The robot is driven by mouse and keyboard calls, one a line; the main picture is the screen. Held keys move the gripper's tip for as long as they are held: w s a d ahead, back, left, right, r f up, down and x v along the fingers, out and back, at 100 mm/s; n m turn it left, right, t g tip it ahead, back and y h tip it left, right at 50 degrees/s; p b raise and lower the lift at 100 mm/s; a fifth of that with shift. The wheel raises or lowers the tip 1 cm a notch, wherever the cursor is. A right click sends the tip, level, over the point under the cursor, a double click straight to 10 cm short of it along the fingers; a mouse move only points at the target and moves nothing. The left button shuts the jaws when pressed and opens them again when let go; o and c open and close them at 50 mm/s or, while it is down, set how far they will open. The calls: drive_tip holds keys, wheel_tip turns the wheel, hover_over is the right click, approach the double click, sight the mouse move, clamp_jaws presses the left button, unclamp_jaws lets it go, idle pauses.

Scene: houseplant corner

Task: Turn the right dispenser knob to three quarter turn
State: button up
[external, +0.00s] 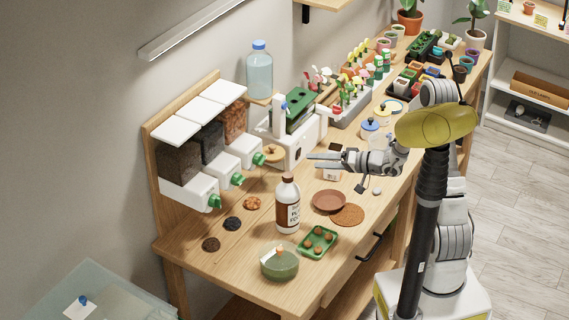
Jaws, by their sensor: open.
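Three dispensers stand on a wooden stand at the left of the bench, each with a green knob at its front. The right dispenser (234,124) holds orange-brown material, and its green knob (258,158) is uncovered. The knob's exact turn angle is too small to tell. The middle knob (237,180) and left knob (214,201) are nearer the camera. My gripper (311,161) is open and empty, its fingers pointing left toward the right knob, with a clear gap between them.
A round wooden lid (273,153) is close to the right knob, and a white machine (297,143) stands behind. A brown-and-white bottle (287,205), terracotta saucer (329,201), green tray (318,242) and green bowl (279,264) stand at the front. Three small piles lie below the dispensers.

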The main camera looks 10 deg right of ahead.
sight(265, 159)
drive_tip(key=p+x, duration=0.3)
drive_tip(key=x, duration=1.4)
drive_tip(key=shift+w+a+p, duration=0.1)
drive_tip(key=shift+p, duration=0.25)
drive_tip(key=shift+f, duration=0.1)
clamp_jaws()
